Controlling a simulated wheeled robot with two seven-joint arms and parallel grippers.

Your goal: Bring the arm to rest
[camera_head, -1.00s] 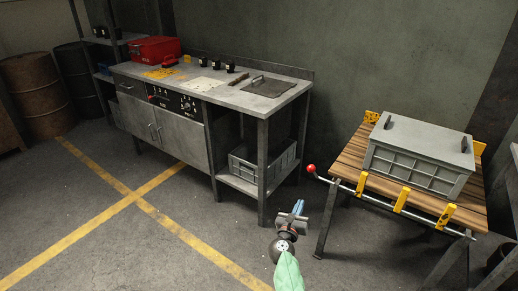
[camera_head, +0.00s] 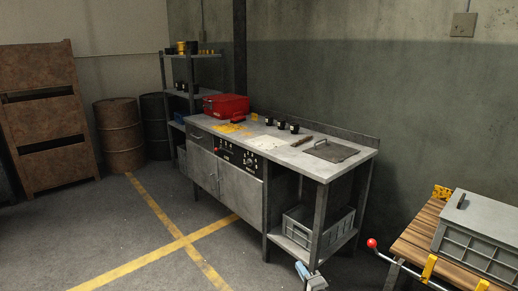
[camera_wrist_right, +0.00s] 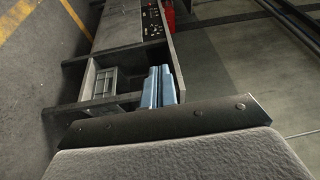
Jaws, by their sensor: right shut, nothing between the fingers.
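My right gripper (camera_head: 308,274) shows at the bottom edge of the head view, low in front of the workbench's right end. Its blue fingers also show in the right wrist view (camera_wrist_right: 160,88), closed together with nothing between them. The rest of the right arm is below the head view's frame. My left gripper is not in view.
The grey workbench (camera_head: 226,187) stands in the middle, with a grey crate (camera_head: 318,228) on its lower shelf. A wooden-topped stand (camera_head: 412,246) with a red-knobbed lever (camera_head: 371,243) and a lidded grey box (camera_head: 480,240) is at right. Open floor lies at left.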

